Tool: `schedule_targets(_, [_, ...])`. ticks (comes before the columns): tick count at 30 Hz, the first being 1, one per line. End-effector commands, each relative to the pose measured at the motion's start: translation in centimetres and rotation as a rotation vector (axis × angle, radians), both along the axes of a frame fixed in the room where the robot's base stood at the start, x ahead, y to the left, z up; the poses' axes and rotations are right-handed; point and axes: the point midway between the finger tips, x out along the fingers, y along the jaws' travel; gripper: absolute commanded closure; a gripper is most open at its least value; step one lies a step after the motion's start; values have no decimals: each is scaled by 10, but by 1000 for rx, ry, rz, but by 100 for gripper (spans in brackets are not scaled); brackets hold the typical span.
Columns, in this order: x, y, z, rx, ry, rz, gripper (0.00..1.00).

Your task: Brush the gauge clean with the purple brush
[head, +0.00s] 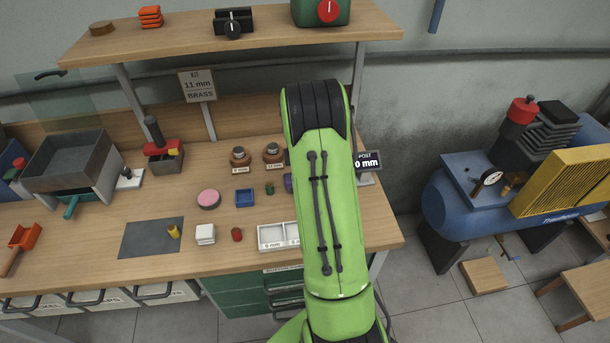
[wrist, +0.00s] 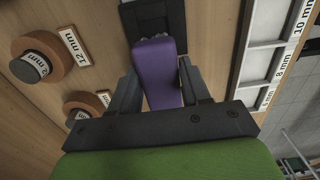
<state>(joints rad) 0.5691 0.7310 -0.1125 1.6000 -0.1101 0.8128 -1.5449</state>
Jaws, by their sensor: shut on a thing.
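The purple brush (wrist: 158,80) is between the two dark fingers of my gripper (wrist: 157,88) in the wrist view. The gripper is shut on it, above the wooden bench. Pale bristles show at the brush's far end, next to a dark rectangular piece (wrist: 153,15). In the head view only a sliver of the brush (head: 288,183) shows beside my green arm, which hides my gripper. A round white-faced gauge (head: 491,177) is on the blue compressor at the right, well apart from the brush. Whether its face is dirty is too small to tell.
The bench (head: 110,260) holds a white divided tray (head: 272,247), a blue box (head: 244,198), a pink disc (head: 208,198) and round labelled parts. The post sign (head: 367,160) is close beside my arm. A yellow finned guard (head: 565,182) is right of the gauge. Floor separates bench and compressor.

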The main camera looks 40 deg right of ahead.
Motion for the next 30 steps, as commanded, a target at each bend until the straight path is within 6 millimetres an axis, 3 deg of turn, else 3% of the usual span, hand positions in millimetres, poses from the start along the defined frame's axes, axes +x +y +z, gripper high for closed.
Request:
schedule_targets(15, [0, -1, 61, -3, -2, -1, 92])
schedule_targets(25, [0, -1, 62, -2, -1, -1, 92])
schedule_targets(30, [0, -1, 81, -2, -2, 0, 92])
